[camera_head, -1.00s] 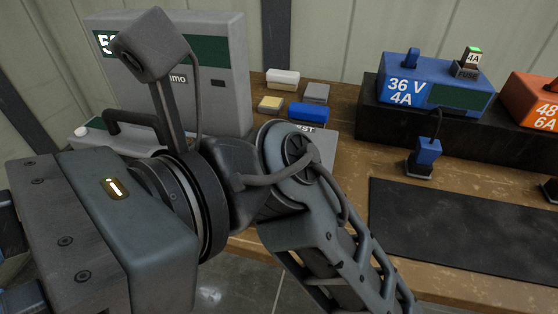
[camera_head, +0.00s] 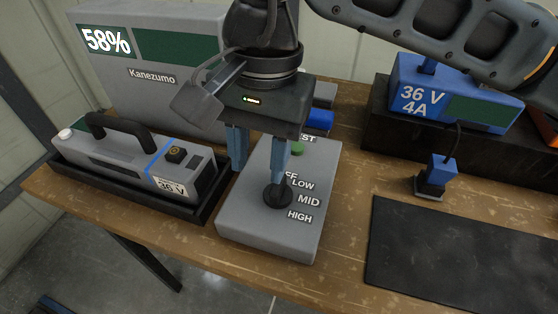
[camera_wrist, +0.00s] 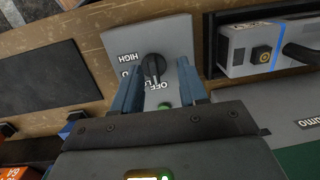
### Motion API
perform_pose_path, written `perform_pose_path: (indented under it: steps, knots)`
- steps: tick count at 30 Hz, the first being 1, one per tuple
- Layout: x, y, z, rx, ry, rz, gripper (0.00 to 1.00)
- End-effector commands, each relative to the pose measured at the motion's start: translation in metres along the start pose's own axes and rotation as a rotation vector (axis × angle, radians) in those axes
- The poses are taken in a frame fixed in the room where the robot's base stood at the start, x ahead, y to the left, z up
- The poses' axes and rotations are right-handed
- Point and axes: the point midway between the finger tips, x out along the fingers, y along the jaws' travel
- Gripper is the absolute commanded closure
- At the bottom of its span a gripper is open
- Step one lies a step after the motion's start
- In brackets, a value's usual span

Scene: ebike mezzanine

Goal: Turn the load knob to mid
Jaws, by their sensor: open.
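The load knob (camera_head: 278,196) is black and round, on the grey box (camera_head: 240,216) with labels LOW, MID and HIGH and a partly hidden OFF. In the wrist view the knob (camera_wrist: 153,66) shows a raised grip that points roughly toward the OFF and LOW labels; the exact setting is unclear. My gripper (camera_head: 259,172) is open and points down over the box. In the wrist view its blue fingers (camera_wrist: 158,70) stand on either side of the knob, with gaps; I see no contact. In the head view one finger partly covers the knob's back edge.
A green button (camera_head: 297,148) sits on the box behind the knob. A battery (camera_head: 130,160) in a black tray is close on the left. A large Kanezumo unit (camera_head: 165,70) stands behind. A blue charger (camera_head: 450,95) and black mat (camera_head: 440,250) are on the right.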

Motion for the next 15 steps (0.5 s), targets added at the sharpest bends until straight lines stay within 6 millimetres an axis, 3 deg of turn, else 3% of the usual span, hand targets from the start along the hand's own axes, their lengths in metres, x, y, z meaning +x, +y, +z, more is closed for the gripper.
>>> perform_pose_path:
  steps: [3, 7, 15]
  knots:
    - [-0.005, 0.009, -0.019, -0.005, 0.077, 0.046, 0.57]
    - [-0.002, 0.012, -0.025, -0.006, 0.095, 0.059, 0.57]
    - [0.037, 0.014, -0.027, -0.005, 0.090, 0.058, 0.57]
